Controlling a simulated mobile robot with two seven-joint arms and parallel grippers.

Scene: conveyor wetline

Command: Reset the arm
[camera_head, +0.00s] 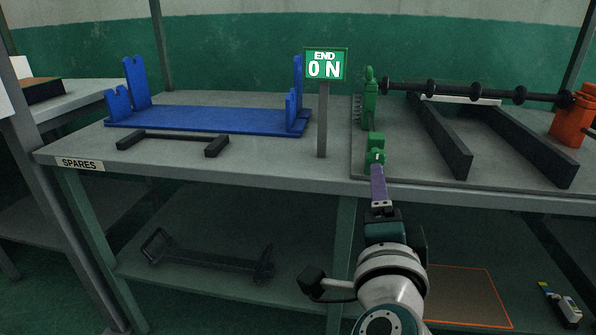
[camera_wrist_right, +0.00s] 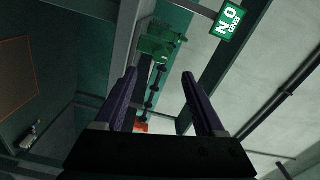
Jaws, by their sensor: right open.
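My right arm comes up from the bottom of the head view. Its gripper (camera_head: 378,183), with purple fingers, points toward the bench's front edge, just in front of the green bracket (camera_head: 376,148). The right wrist view shows its two fingers (camera_wrist_right: 160,78) spread apart with nothing between them. Beyond them in that view are green bracket parts (camera_wrist_right: 158,42) and a dark roller shaft (camera_wrist_right: 155,88). My left gripper is in neither view.
The bench carries a blue cradle (camera_head: 200,120), a dark bar frame (camera_head: 170,138), a green END ON sign (camera_head: 325,64), a black roller shaft (camera_head: 470,92), dark rails (camera_head: 440,135) and an orange block (camera_head: 572,120). The lower shelf holds another dark frame (camera_head: 205,262).

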